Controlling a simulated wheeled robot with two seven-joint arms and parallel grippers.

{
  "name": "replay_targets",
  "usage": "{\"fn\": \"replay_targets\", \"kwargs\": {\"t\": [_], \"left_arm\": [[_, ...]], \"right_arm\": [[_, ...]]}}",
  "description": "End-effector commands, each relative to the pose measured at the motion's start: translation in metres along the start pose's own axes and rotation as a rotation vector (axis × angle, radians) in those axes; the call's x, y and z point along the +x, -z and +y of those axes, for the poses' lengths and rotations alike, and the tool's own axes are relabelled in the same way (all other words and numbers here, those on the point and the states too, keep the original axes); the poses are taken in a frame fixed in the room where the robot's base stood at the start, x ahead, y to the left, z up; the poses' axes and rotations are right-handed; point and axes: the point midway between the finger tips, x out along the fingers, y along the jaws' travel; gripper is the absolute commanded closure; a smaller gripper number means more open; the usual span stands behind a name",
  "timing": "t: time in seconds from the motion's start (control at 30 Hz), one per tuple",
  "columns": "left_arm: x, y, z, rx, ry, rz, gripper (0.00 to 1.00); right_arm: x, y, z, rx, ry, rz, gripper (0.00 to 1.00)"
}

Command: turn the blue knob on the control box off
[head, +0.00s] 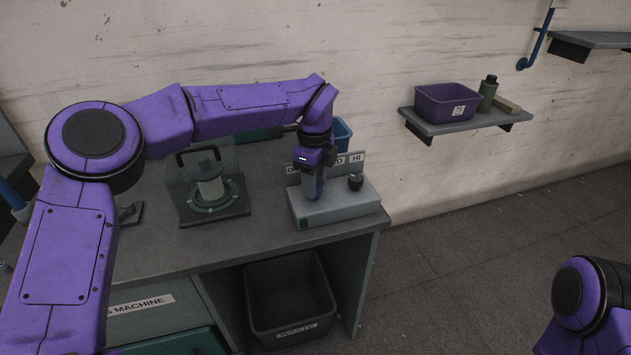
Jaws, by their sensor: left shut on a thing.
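The control box (340,208) is a pale grey box on the bench top, with a label strip (356,159) along its back. The strip reads partly "O…" and "HI"; my arm covers the rest. My left gripper (312,194) points down over the left part of the box, shut on the blue knob. The fingers hide most or all of the knob, so its pointer setting cannot be seen. A dark knob (355,182) stands free to the right of the gripper. My right gripper is out of view; only part of that arm shows at lower right.
The winder with a clear guard (180,192) stands left of the box. A blue container (342,132) is behind it. A dark waste bin (262,325) sits under the bench. A wall shelf (462,126) holds a purple bin (432,105) and a green bottle (488,92). Right floor is clear.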

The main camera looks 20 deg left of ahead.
Motion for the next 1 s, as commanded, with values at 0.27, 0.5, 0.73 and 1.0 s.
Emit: {"fn": "replay_targets", "kwargs": {"t": [0.27, 0.5, 0.73, 1.0], "left_arm": [[0.003, -0.002, 0.001, -0.003, -0.005, -0.004, 0.33], [0.001, 0.0, 0.0, 0.001, -0.003, -0.002, 0.33], [-0.037, -0.001, -0.001, -0.002, 0.003, -0.002, 0.33], [-0.093, -0.003, -0.001, -0.004, -0.001, -0.002, 0.33]], "right_arm": [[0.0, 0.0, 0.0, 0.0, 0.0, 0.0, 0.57], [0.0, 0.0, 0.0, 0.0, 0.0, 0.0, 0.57], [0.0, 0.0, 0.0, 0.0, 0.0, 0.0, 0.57], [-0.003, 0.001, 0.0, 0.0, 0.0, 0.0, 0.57]]}}
